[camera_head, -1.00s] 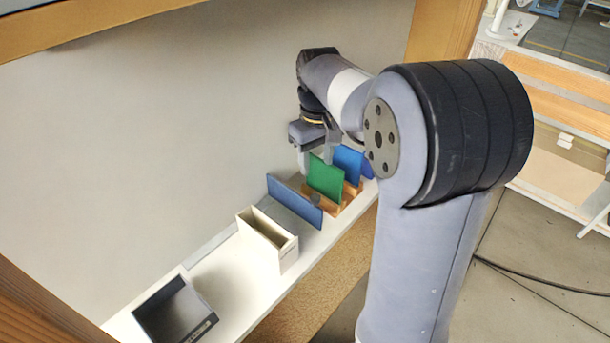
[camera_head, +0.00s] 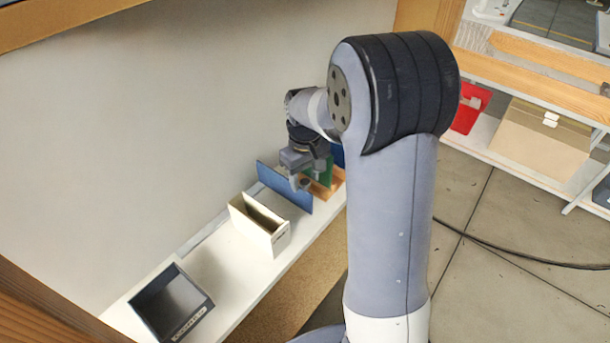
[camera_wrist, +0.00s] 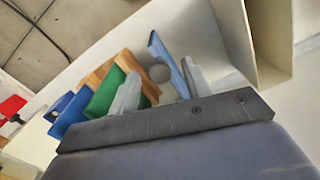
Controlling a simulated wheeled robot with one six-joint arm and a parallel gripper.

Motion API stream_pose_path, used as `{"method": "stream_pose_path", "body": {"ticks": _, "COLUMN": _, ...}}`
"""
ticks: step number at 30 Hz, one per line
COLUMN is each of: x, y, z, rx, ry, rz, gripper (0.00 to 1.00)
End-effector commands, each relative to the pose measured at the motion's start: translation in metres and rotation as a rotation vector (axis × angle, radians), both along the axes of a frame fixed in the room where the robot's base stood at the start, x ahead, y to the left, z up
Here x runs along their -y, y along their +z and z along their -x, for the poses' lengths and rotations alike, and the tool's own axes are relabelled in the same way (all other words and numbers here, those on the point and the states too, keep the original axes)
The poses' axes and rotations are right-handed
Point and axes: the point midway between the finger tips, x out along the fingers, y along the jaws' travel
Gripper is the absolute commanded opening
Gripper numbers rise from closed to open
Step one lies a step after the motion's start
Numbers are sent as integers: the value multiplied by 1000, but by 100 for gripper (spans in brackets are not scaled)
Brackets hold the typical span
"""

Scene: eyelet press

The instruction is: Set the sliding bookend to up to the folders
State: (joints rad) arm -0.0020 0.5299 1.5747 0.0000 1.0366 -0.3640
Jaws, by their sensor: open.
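A blue upright plate (camera_head: 283,190), which looks like the sliding bookend, stands on the white shelf; it also shows in the wrist view (camera_wrist: 163,50). A grey round knob (camera_wrist: 160,73) shows beside it, between my fingers. A green folder (camera_head: 322,172) and a blue folder (camera_head: 338,155) stand upright in a wooden rack (camera_head: 325,190) to the right of the plate. In the wrist view the green folder (camera_wrist: 101,96) lies left of the plate with a gap between. My gripper (camera_head: 302,184) is open at the plate, its fingers either side of the knob; contact cannot be told.
A cream open box (camera_head: 272,240) stands on the shelf (camera_head: 232,270) left of the plate. A dark open tray (camera_head: 188,322) lies nearer on the shelf. The wall rises close behind.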

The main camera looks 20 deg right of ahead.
Motion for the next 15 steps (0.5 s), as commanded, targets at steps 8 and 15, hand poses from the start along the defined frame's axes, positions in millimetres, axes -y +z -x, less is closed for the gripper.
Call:
{"method": "stream_pose_path", "body": {"ticks": 8, "x": 0, "y": 0, "z": 0, "rx": 0, "ry": 0, "rz": 0, "gripper": 32}}
{"method": "stream_pose_path", "body": {"ticks": 15, "x": 0, "y": 0, "z": 0, "rx": 0, "ry": 0, "rz": 0, "gripper": 12}}
